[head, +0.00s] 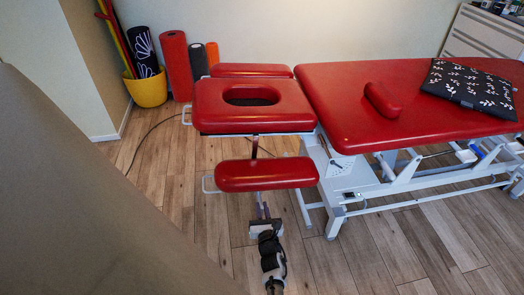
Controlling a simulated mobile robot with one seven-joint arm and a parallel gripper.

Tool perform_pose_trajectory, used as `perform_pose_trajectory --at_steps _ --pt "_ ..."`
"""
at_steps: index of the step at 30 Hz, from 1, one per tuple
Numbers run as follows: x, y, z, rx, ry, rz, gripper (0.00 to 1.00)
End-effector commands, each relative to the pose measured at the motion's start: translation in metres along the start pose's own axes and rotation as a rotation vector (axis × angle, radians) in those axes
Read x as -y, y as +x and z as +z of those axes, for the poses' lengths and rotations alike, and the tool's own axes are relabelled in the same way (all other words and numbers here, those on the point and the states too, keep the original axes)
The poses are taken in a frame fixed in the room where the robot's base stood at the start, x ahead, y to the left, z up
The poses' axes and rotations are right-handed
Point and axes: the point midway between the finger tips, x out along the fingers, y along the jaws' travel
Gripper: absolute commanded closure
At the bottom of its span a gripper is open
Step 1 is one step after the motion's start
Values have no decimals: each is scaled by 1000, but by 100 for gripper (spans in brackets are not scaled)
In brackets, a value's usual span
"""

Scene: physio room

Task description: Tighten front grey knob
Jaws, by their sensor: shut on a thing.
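A red treatment table (345,125) has a head section (208,115) with an oval face opening at its left end. A red padded armrest (265,174) sits at the front, below the head section. My gripper (262,211) points up and away from below, just under this armrest. Its fingers are shut at the armrest's underside, around the front grey knob. The knob is too small and too covered by the fingers to make out, and its turn cannot be seen.
The table's white frame (345,195) stands to the right of my gripper. A yellow bucket (147,88) and rolls stand at the back left wall. A black cable crosses the floor. The wood floor in front is clear.

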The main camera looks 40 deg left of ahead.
Motion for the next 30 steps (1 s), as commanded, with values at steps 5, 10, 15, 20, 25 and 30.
perform_pose_trajectory --at_steps 5,10,15,20,25,30 --pt "0 0 0 0 1 0 100" --pt "0 0 0 1 20 0 100" --pt "1 0 0 1 39 -1 100" --pt "2 0 0 0 64 -1 100" --pt "3 0 -1 0 127 -2 100" --pt "4 0 -2 -1 248 -2 100"
